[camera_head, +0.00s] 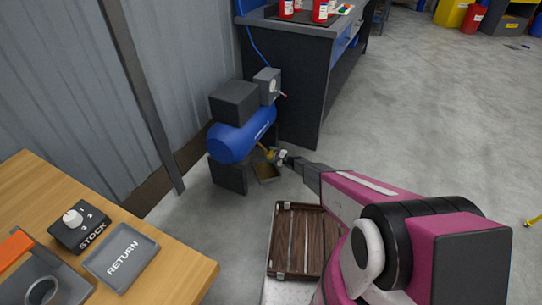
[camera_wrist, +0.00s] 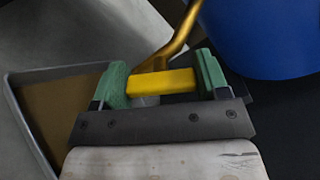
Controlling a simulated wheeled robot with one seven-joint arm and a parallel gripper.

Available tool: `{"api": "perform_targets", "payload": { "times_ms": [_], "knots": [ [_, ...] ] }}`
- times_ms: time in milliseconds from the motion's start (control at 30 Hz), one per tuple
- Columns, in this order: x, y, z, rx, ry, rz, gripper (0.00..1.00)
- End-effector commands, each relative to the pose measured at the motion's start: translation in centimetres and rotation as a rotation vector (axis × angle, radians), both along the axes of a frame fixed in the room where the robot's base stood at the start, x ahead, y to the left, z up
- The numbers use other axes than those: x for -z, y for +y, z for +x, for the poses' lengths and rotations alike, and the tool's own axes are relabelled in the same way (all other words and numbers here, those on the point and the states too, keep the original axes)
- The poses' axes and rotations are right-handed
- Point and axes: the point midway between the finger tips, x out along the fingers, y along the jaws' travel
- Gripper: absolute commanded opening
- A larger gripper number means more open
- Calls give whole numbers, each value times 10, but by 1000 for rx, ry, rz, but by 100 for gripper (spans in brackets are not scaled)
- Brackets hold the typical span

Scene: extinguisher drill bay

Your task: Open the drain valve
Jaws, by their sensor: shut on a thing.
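The drain valve has a yellow handle (camera_wrist: 161,83), which lies between the green pads of my gripper (camera_wrist: 162,88) in the wrist view. My gripper is shut on this handle, with a pad at each end of it. A brass-coloured pipe (camera_wrist: 176,42) runs up from behind the handle toward the blue tank (camera_wrist: 262,35). In the head view the blue compressor tank (camera_head: 240,135) stands by the wall, and my gripper (camera_head: 276,157) reaches in low beside it. The valve's yellow part (camera_head: 266,151) shows small there, partly hidden by my gripper.
A shallow tray (camera_head: 267,172) with a brown inside sits on the floor below the valve. A slatted brown crate (camera_head: 293,240) lies nearer. A wooden table (camera_head: 180,270) with a RETURN tray (camera_head: 121,256) is at left. A dark workbench (camera_head: 285,80) stands behind. Floor at right is mostly clear.

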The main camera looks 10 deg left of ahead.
Motion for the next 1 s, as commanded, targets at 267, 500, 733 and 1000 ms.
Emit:
{"api": "perform_targets", "payload": {
  "times_ms": [267,500,733,1000],
  "knots": [
    [0,-1,-1,-1,2,0,94],
    [0,0,0,-1,3,0,94],
    [0,-17,-6,2,3,0,94],
    [-1,-64,-23,2,3,0,94]
  ]
}}
